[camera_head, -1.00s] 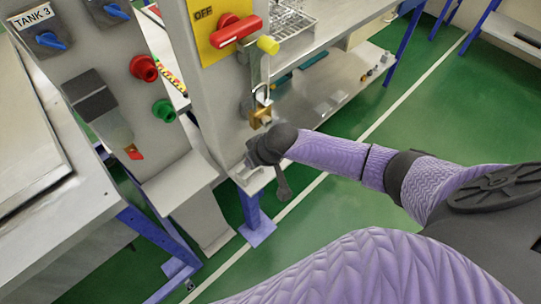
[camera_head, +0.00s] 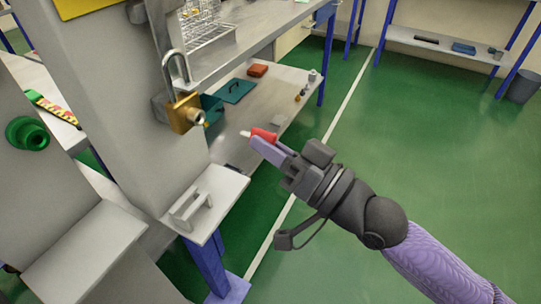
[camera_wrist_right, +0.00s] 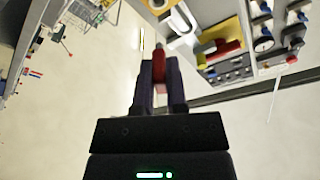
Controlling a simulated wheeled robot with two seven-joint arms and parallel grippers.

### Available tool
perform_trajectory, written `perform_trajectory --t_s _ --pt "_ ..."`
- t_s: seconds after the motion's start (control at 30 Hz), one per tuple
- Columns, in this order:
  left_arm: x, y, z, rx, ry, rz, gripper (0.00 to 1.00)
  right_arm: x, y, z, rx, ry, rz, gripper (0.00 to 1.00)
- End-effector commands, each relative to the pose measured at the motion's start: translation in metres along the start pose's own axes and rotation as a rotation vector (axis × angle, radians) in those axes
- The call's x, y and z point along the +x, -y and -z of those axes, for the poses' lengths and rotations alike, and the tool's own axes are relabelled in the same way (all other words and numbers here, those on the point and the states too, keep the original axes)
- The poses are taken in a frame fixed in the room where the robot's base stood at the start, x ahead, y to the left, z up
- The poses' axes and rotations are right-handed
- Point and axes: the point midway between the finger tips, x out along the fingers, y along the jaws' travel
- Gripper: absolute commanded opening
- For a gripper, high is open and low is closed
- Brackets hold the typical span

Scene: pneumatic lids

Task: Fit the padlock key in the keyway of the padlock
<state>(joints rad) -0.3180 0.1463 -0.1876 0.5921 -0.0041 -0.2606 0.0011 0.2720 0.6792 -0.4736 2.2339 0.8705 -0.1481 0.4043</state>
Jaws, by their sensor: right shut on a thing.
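The brass padlock (camera_head: 182,113) hangs by its grey shackle on the side of the grey cabinet, in the upper left of the head view. A round cylinder face (camera_head: 196,116) on it points right, toward my gripper; the keyway slot is too small to make out. My right gripper (camera_head: 266,146) is shut on the padlock key (camera_head: 263,134), which has a red head and a pale tip pointing left toward the padlock. The tip is apart from the padlock, to its right and slightly lower in the picture. The red key head (camera_wrist_right: 159,72) also shows between the fingers in the right wrist view. My left gripper is out of view.
A grey shelf (camera_head: 205,188) with a handle-like piece juts out below the padlock. A green button (camera_head: 28,134) is at the left. A lower bench shelf (camera_head: 240,117) behind holds a teal tray and small items. Open green floor lies to the right.

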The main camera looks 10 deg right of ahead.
Motion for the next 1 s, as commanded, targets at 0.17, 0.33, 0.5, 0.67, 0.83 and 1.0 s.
perform_trajectory --t_s 0.17,0.33,0.5,0.67,0.83,1.0 --pt "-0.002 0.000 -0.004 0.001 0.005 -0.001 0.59 0.000 0.001 0.001 -0.001 0.002 -0.001 0.00" --pt "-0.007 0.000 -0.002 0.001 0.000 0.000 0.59 0.009 0.000 0.000 -0.002 -0.002 -0.002 0.00" --pt "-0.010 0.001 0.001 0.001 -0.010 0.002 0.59 0.031 0.001 -0.006 -0.002 0.000 0.000 0.00" --pt "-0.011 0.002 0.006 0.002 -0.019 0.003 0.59 0.047 0.000 -0.011 -0.001 0.000 -0.002 0.00" --pt "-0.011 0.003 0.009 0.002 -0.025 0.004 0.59 0.055 0.000 -0.014 -0.004 0.002 -0.003 0.00" --pt "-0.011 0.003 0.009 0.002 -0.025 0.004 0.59 0.056 0.000 -0.015 -0.003 0.003 -0.003 0.00"
